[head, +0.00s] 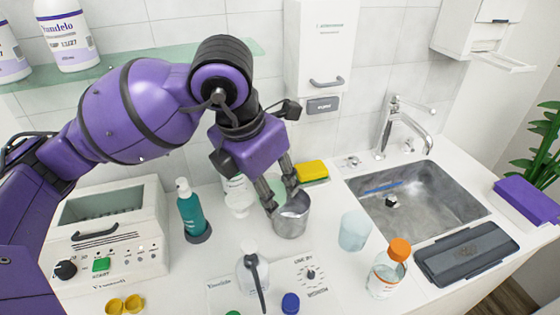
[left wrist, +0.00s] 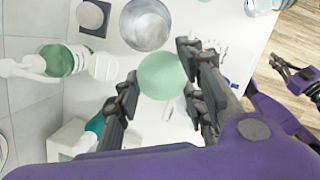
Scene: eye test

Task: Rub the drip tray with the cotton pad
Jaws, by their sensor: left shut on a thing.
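My left gripper (head: 281,203) reaches down over the counter, right beside a metal cup (head: 291,222). In the left wrist view its fingers (left wrist: 160,82) are shut on a round, pale green disc (left wrist: 163,76), which looks like the cotton pad. In the head view the fingers mostly hide it. The metal cup also shows in the left wrist view (left wrist: 147,27), apart from the disc. I cannot make out the drip tray for certain; a grey square plate with a pale round piece (left wrist: 90,16) lies beyond the cup. My right gripper (left wrist: 291,70) is open and empty at the right edge.
A teal bottle (head: 192,212) and a white appliance (head: 105,235) stand left. A pump bottle (head: 250,270), a glass (head: 355,230) and an orange-capped bottle (head: 385,275) crowd the front. A sink (head: 425,200) and dark case (head: 466,254) lie right, with a yellow sponge (head: 313,170) behind.

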